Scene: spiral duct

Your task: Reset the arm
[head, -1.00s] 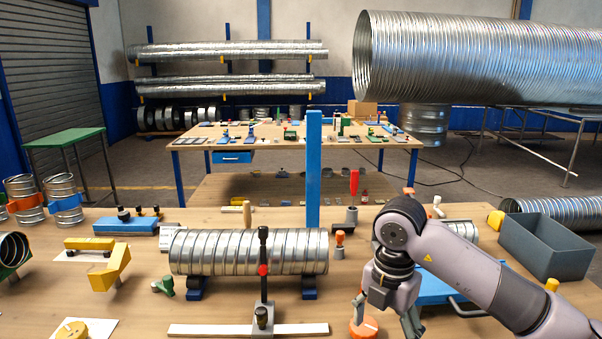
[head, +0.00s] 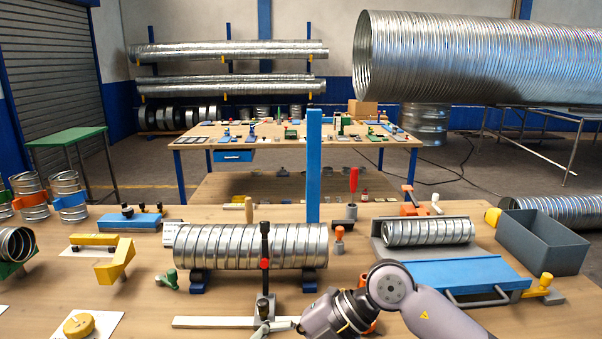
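My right arm comes in from the lower right, with its wrist low at the front of the workbench. My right gripper (head: 272,328) is at the bottom edge, pointing left near the foot of the clamp stand. Its fingers are small and partly cut off, so I cannot tell whether they are open or shut. I see nothing held in it. My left arm and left gripper are not in view. A spiral duct (head: 200,247) rests on blue supports just behind the gripper, with the black clamp post (head: 265,282) in front of it.
A blue plate (head: 450,275) with a shorter duct (head: 430,232) lies to the right, beside a grey bin (head: 545,242). Yellow brackets (head: 115,265) and a yellow disc (head: 78,324) lie at left. An orange thing is partly hidden behind my wrist.

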